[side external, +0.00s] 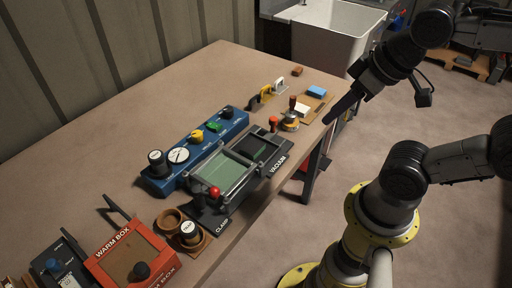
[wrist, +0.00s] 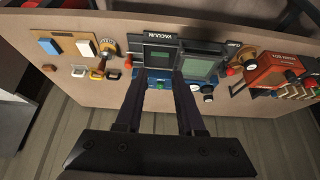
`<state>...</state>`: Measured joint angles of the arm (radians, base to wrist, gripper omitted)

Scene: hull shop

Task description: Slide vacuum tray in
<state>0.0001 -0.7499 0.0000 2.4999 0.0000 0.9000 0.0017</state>
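The vacuum tray (side external: 262,148), a dark flat tray with a "VACUUM" label at its front edge, sits at the right end of the forming unit. It also shows in the wrist view (wrist: 160,55), where the label faces the table edge. Beside it is the clamp frame (side external: 222,178) with a green panel and a red-knobbed lever (side external: 214,192). A red knob (side external: 273,121) stands near the tray's back right corner. My gripper (side external: 327,121) hangs in the air right of the tray, near the table edge. Its fingers (wrist: 158,76) are apart with nothing held between them.
A blue control panel (side external: 160,184) with gauge and knobs runs behind the unit. An orange warm box (side external: 115,238) and round containers (side external: 168,221) stand at the front left. A board with small blocks (side external: 318,105) lies at the right. The table's back left is clear.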

